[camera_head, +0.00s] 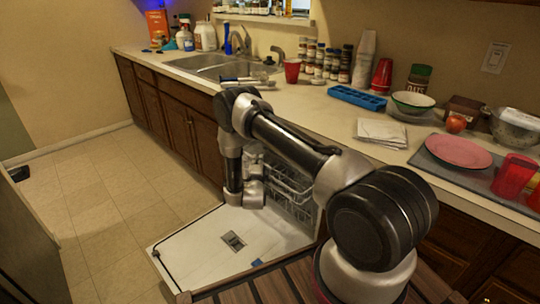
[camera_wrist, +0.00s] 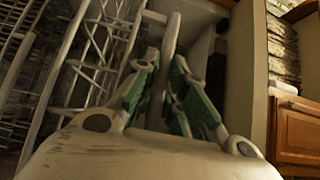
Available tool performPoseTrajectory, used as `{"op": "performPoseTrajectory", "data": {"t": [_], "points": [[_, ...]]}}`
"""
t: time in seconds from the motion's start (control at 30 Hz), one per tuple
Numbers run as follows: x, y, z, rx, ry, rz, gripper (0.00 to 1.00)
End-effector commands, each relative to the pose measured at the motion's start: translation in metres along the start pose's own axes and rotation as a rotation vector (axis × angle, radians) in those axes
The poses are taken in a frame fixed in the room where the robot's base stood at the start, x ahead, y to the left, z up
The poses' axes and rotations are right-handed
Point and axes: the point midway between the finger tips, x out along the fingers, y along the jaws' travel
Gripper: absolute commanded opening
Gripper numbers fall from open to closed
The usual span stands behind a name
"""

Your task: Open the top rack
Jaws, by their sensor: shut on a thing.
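The dishwasher stands open under the counter, its white door (camera_head: 205,250) folded down flat. A wire rack (camera_head: 290,190) shows in its opening, partly hidden by my arm. In the wrist view, the top rack's pale wires (camera_wrist: 95,45) fill the left side. My gripper (camera_wrist: 165,68) has its green-padded fingers on either side of a pale bar (camera_wrist: 171,32) that looks like part of the rack, and is shut on it. In the head view, my arm reaches down in front of the opening; the fingertips are hidden there.
Wooden cabinets (camera_head: 180,120) flank the dishwasher; one also shows at right in the wrist view (camera_wrist: 298,130). The counter above holds a blue tray (camera_head: 357,98), a pink plate (camera_head: 459,151) and cups. The tiled floor (camera_head: 100,200) at left is clear.

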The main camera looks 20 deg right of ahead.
Motion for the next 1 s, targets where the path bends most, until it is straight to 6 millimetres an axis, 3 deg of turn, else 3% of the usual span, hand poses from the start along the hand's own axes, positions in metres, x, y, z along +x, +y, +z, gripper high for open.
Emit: {"op": "performPoseTrajectory", "data": {"t": [0.6, 1.0], "points": [[-0.122, 0.001, 0.122, -0.001, -0.004, 0.002, 0.00], [-0.171, 0.001, 0.171, -0.001, -0.001, 0.002, 0.00]]}}
